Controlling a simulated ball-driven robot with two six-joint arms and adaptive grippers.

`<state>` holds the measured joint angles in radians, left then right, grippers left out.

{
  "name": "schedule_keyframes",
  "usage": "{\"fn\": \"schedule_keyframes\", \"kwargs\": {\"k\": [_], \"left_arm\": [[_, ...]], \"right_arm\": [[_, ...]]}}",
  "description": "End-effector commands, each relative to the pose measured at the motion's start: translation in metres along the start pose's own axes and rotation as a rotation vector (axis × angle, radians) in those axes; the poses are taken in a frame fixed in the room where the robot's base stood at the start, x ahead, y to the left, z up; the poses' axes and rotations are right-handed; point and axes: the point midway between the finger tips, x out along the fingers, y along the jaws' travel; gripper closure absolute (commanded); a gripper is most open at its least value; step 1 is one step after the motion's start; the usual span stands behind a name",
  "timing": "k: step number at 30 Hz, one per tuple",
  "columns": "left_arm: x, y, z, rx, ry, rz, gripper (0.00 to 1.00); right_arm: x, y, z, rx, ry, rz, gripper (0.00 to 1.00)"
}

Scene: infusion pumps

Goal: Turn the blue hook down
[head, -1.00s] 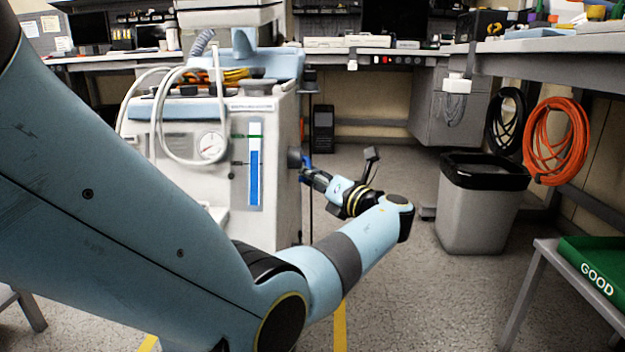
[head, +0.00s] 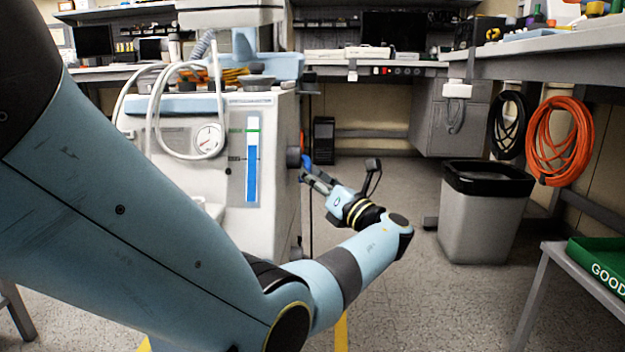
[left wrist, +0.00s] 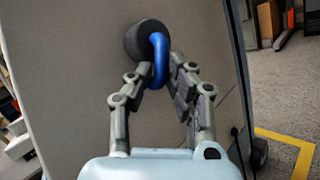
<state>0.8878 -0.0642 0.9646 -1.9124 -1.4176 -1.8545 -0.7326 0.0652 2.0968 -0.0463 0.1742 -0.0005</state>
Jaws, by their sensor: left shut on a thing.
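The blue hook (left wrist: 159,58) sticks out of a round dark knob (left wrist: 145,37) on the side panel of a white medical machine (head: 272,185). In the left wrist view the hook hangs downward from the knob, leaning slightly right. My left gripper (left wrist: 164,78) is shut on the hook, with one finger on each side of it. In the head view the hook (head: 306,161) is a small blue spot at the tips of my left gripper (head: 308,172), on the machine's right side. My right gripper is not in view.
A grey bin (head: 482,215) with a black liner stands on the floor to the right. A table with a green tray (head: 600,258) marked GOOD is at the right edge. Workbenches line the back. The floor between machine and bin is clear.

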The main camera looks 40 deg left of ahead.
Motion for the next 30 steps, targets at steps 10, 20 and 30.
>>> {"fn": "schedule_keyframes", "kwargs": {"k": [10, 20, 30], "left_arm": [[0.000, -0.001, -0.001, 0.001, 0.001, -0.003, 0.61], [-0.027, -0.001, -0.002, 0.002, 0.003, -0.006, 0.61], [-0.099, -0.001, -0.001, 0.003, 0.002, -0.005, 0.61]], "right_arm": [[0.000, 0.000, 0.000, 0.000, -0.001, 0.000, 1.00], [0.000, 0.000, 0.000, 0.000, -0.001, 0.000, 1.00], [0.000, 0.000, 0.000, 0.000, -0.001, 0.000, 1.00]]}}
